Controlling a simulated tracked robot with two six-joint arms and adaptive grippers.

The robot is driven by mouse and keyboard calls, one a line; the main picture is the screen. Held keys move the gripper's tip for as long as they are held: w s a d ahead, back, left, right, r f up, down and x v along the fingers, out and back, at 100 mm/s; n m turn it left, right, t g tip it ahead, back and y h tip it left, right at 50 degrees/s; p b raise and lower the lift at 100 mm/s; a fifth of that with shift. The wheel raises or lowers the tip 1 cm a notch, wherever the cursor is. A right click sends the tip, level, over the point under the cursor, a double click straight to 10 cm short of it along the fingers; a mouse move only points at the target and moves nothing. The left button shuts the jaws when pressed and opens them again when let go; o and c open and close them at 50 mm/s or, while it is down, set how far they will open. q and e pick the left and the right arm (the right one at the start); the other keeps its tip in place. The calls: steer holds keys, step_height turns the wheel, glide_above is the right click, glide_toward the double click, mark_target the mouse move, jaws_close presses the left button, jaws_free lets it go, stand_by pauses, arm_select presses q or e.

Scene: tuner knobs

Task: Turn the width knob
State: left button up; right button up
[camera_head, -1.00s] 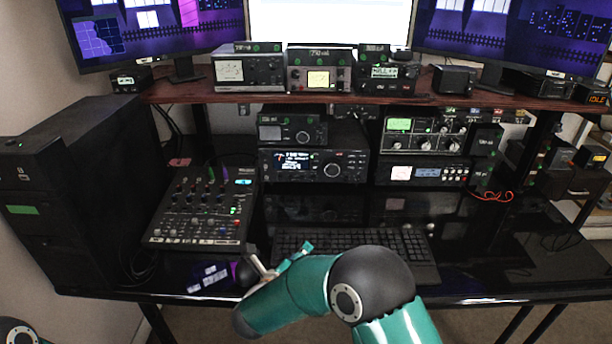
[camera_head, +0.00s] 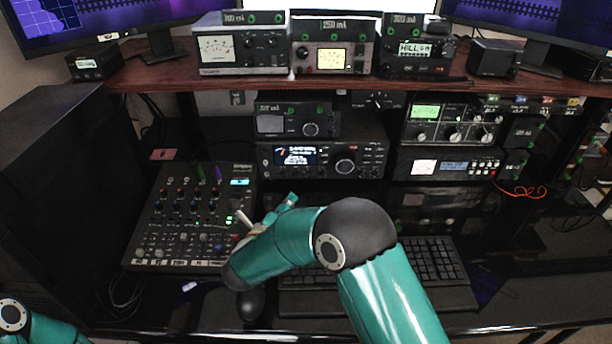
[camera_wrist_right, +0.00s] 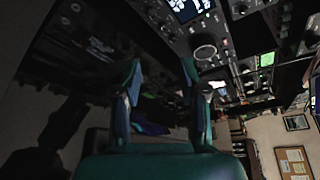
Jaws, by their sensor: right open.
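No knob label is readable, so I cannot tell which is the width knob. The middle radio (camera_head: 285,155) has a large round knob (camera_head: 345,166) and smaller controls; a large knob (camera_wrist_right: 205,52) beside a lit display shows in the right wrist view. A smaller unit (camera_head: 270,125) with one knob sits on that radio. A unit with a green display (camera_head: 425,111) and several knobs stands to its right. My right gripper (camera_head: 265,215) is open and empty, between the mixer and keyboard, below and apart from the radio. It also shows in the right wrist view (camera_wrist_right: 162,85).
The mixer (camera_head: 150,215) lies left of my right gripper and the keyboard (camera_head: 435,265) right of it, partly hidden by my arm. A dark mouse (camera_head: 250,303) lies in front. A wooden shelf (camera_head: 150,82) with meters overhangs the radios. A black tower (camera_head: 55,180) stands left.

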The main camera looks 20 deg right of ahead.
mark_target(308, 177)
steer(key=p+x, duration=0.1)
steer(key=x, duration=1.4)
steer(key=shift+d+f, duration=0.1)
steer(key=shift+d, duration=0.25)
jaws_close()
